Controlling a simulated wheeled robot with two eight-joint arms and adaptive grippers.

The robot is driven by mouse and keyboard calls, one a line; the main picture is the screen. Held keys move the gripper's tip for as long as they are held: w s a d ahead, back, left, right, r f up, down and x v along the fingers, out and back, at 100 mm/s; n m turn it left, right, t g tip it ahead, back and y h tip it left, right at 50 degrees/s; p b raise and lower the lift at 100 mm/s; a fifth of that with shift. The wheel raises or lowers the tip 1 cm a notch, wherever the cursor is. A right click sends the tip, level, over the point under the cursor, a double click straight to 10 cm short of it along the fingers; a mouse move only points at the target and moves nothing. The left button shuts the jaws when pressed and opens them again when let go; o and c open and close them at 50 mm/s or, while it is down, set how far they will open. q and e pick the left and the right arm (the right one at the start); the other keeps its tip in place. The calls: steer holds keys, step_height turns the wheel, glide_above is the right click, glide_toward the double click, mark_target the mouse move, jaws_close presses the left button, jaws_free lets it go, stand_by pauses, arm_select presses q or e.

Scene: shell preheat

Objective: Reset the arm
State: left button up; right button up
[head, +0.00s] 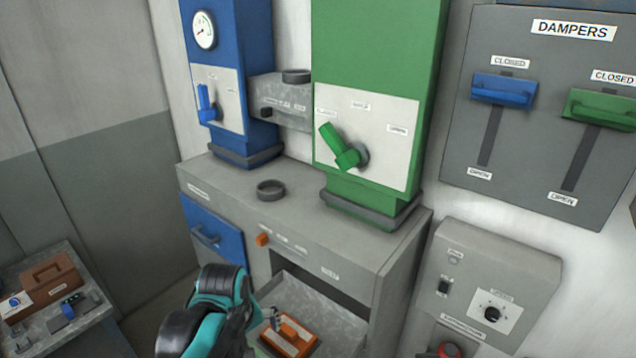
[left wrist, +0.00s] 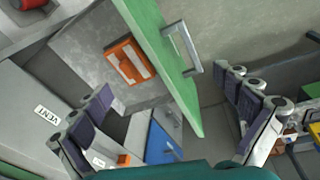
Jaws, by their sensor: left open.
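My left arm, black and teal, comes up from the bottom of the head view, where its gripper is mostly hidden. In the left wrist view my left gripper (left wrist: 170,115) is open, its two purple-padded fingers wide apart with nothing held between them. An open green door (left wrist: 165,65) with a metal handle (left wrist: 184,48) stands beyond the fingers. An orange block (left wrist: 130,62) lies on a grey surface left of that door; it also shows in the head view (head: 290,337), inside the open compartment. My right gripper is not in view.
The grey cabinet (head: 300,235) carries a blue unit (head: 225,85) and a green unit (head: 385,60) with levers. A blue door (head: 212,232) is on its front. A damper panel (head: 535,150) hangs right.

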arm_select(q)
steer(key=s+a+r+m+t, duration=0.1)
steer(key=s+a+m+t, duration=0.25)
steer(key=s+m, duration=0.25)
step_height(320, 180, down, 22)
steer(key=m+t+b, duration=0.1)
steer(key=b, duration=2.1)
steer(key=shift+s+d+f+b, duration=0.2)
steer(key=shift+s+d+b, duration=0.1)
steer(key=shift+s, duration=0.15)
steer(key=shift+r+t, duration=0.1)
steer(key=shift+t, duration=0.15)
